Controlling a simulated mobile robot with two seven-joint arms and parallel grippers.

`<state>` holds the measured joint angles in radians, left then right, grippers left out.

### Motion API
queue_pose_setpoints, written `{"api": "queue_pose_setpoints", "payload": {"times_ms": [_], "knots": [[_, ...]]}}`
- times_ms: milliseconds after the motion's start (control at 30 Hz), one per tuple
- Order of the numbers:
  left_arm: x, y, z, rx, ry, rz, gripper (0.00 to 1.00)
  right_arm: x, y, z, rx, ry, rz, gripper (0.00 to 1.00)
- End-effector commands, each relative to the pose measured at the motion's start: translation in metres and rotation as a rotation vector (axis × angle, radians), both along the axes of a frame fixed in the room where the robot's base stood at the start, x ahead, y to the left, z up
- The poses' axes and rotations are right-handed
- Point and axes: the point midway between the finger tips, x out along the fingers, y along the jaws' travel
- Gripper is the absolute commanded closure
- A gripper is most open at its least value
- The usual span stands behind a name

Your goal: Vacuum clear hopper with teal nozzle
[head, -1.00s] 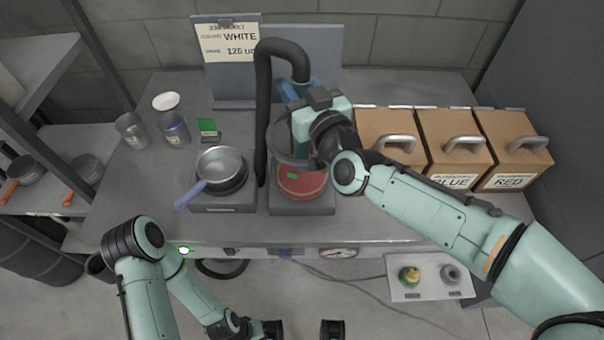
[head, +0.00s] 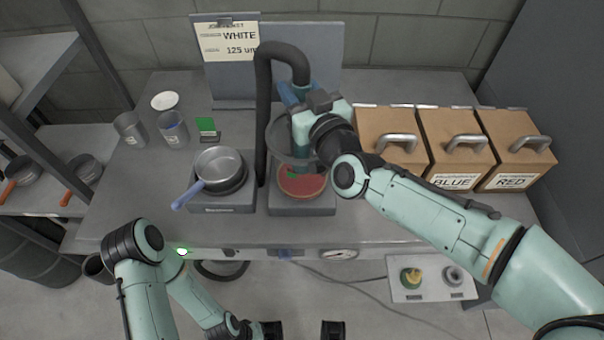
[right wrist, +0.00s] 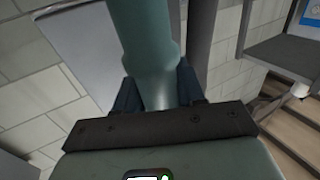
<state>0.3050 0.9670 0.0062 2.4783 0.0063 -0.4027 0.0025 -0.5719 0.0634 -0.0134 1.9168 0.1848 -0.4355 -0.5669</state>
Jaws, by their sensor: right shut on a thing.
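My right gripper (head: 302,92) is shut on the teal nozzle (head: 302,132) at the end of a thick black hose (head: 263,120). In the right wrist view the teal tube (right wrist: 150,45) stands between the dark fingers of the gripper (right wrist: 160,92). The clear hopper (head: 278,128) is a see-through grey funnel above a red round dish (head: 302,187). The nozzle points down over or into the hopper; its lower end is hard to see. My gripper and wrist hide the hopper's right side.
A pan (head: 220,165) sits on a scale (head: 222,208) left of the hopper. Handled boxes, including BLUE (head: 453,183) and RED (head: 513,182), line the right. A sign (head: 228,40) stands behind.

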Motion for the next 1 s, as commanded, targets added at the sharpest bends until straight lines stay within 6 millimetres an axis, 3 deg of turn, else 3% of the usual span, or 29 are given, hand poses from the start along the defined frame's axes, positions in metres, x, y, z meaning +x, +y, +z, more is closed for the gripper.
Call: {"api": "queue_pose_setpoints", "payload": {"times_ms": [1000], "knots": [[-0.001,0.000,-0.012,0.000,0.004,0.001,1.00,0.000,0.000,-0.012,0.001,-0.002,0.000,0.98]]}}
